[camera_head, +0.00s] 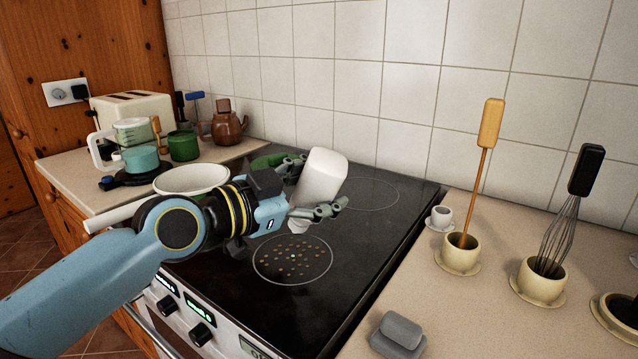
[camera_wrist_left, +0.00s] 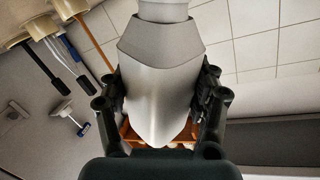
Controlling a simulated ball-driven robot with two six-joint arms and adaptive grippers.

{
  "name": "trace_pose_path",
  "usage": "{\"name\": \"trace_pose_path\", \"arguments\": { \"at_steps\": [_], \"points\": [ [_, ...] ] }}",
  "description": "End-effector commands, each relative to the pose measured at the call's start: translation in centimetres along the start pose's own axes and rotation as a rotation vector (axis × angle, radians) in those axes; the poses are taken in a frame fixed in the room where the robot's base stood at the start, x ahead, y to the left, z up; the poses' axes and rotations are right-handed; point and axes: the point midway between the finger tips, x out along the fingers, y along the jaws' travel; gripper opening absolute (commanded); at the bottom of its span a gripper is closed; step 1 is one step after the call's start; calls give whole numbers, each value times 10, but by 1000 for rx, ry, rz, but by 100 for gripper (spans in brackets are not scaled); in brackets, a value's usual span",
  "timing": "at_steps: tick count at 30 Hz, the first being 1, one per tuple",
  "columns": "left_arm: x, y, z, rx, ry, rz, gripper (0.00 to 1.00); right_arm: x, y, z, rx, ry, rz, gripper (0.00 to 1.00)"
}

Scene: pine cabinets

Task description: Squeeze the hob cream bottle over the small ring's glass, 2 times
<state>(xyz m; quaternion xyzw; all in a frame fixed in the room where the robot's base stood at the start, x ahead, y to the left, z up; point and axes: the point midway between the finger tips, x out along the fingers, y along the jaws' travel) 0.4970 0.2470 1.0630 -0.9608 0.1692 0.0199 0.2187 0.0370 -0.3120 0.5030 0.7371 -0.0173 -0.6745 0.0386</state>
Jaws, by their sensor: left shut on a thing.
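The white hob cream bottle (camera_head: 321,177) is held by my left gripper (camera_head: 318,190) above the black hob (camera_head: 350,262). It is tilted, with its narrower end pointing down. In the left wrist view the bottle (camera_wrist_left: 160,75) fills the space between the dark fingers of my left gripper (camera_wrist_left: 160,105), which press on both its sides. Below the bottle, a ring outlined on the glass (camera_head: 292,258) carries several small tan spots. A second ring outline (camera_head: 368,193) lies behind at the right. My right gripper is not in view.
A white pan (camera_head: 192,179) stands at the left of the hob. A toaster, a teapot (camera_head: 229,127) and a green mug crowd the left counter. On the right counter (camera_head: 420,300) stand a small cup, pots with utensils and a grey sponge (camera_head: 399,332).

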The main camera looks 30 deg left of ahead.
Motion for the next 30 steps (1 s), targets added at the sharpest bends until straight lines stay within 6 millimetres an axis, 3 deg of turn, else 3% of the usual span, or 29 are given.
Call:
{"name": "trace_pose_path", "arguments": {
  "at_steps": [4, 17, 26, 27, 30],
  "points": [
    [3, -4, -9, 1, -1, -3, 52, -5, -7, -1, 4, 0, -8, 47],
    [8, 15, 33, -1, -2, -3, 52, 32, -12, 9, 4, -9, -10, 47],
    [8, 16, 34, 0, -1, -3, 52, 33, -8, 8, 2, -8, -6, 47],
    [8, 16, 34, 0, -1, -3, 59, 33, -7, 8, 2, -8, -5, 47],
    [8, 16, 34, 0, -1, -3, 46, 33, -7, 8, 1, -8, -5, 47]
  ]
}}
